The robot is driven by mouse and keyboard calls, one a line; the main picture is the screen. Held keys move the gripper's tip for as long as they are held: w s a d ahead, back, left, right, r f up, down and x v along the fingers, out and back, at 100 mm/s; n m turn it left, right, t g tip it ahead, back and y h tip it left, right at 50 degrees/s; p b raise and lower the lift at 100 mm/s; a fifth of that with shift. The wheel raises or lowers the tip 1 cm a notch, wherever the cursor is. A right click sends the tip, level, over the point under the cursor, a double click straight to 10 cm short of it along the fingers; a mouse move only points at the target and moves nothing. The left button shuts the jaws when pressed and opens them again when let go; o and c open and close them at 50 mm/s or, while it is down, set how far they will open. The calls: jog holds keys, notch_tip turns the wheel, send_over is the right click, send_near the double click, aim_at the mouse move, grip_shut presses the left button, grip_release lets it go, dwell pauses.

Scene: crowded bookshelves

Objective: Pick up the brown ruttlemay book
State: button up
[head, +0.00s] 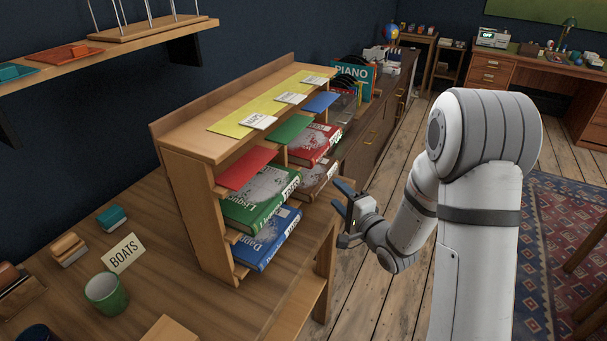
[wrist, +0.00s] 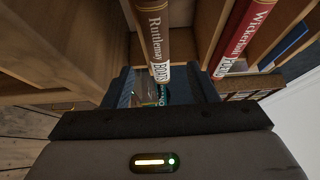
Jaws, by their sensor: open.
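The brown Ruttlemay book (head: 316,178) lies in a lower right compartment of the small wooden shelf, below a red book. In the wrist view, its brown spine (wrist: 155,32) with the name "Ruttlemay" points down the picture, its white-labelled end between my two fingers. My gripper (head: 341,197) is just right of the shelf front, close to the book's spine. In the wrist view, my gripper (wrist: 162,88) is open, with a blue finger on either side of the spine end. Whether the fingers touch the book cannot be told.
A red book (head: 314,144) lies above, also beside the brown spine in the wrist view (wrist: 240,38). Green (head: 262,196) and blue (head: 268,238) books fill the left compartments. Wooden dividers (wrist: 205,28) flank the spine. Open floor (head: 358,300) lies right of the shelf.

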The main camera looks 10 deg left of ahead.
aim_at(326, 183)
jog(key=p+x, duration=0.1)
jog(key=x, duration=0.6)
jog(key=shift+f, duration=0.1)
jog(key=shift+c, duration=0.4)
grip_shut()
